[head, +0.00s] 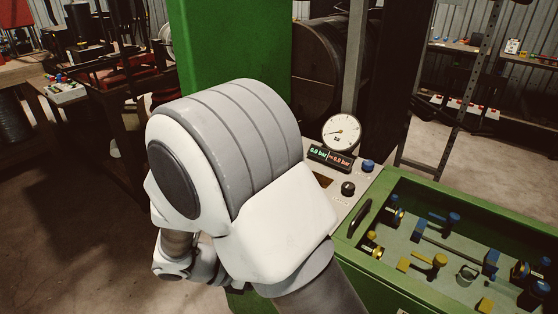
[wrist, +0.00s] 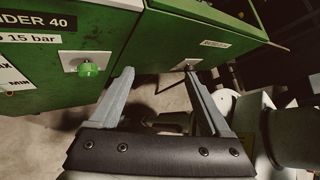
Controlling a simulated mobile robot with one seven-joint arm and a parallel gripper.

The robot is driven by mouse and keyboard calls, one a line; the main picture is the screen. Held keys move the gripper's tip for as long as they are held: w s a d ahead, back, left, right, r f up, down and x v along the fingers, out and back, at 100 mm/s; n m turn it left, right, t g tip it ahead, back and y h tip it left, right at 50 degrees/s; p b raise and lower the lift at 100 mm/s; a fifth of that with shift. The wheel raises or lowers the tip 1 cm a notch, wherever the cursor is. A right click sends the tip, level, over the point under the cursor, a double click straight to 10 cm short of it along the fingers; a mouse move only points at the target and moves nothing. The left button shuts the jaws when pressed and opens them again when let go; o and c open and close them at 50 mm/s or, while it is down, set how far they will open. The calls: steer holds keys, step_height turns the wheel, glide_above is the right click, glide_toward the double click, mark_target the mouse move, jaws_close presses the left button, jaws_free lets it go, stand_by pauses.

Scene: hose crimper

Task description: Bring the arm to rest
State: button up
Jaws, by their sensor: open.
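My arm fills the middle of the head view, in front of the green machine (head: 236,45), and hides part of it. My gripper does not show clearly in the head view. In the wrist view my gripper (wrist: 160,85) is open, its two grey fingers spread with nothing between them. Beyond the fingers are the green cabinet (wrist: 115,50) with a bright green knob (wrist: 88,68) on a pale plate, and another small pale plate with a dark fitting to the right. I cannot tell how close the fingertips are to the cabinet.
A panel with a pressure gauge (head: 341,132), a digital display (head: 330,158), a blue knob (head: 368,166) and a black knob (head: 348,188) stands right of my arm. A green-rimmed tray (head: 425,187) with several fittings lies at the right. Bare floor (head: 85,210) shows at the left.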

steer(key=s+d+r+m+t+y+p, duration=0.1)
steer(key=s+d+r+m+y, duration=0.2)
steer(key=r+m, duration=0.4)
steer(key=s+d+r+m+t+y+p, duration=0.1)
steer(key=d+r+m+y, duration=0.3)
steer(key=m, duration=0.7)
steer(key=s+d+r+m+t+y+p, duration=0.1)
steer(key=s+d+r+m+y, duration=0.3)
steer(key=r+m, duration=0.5)
steer(key=shift+s+d+r, duration=0.3)
steer(key=shift+d+r, duration=0.95)
steer(key=shift+r, duration=0.3)
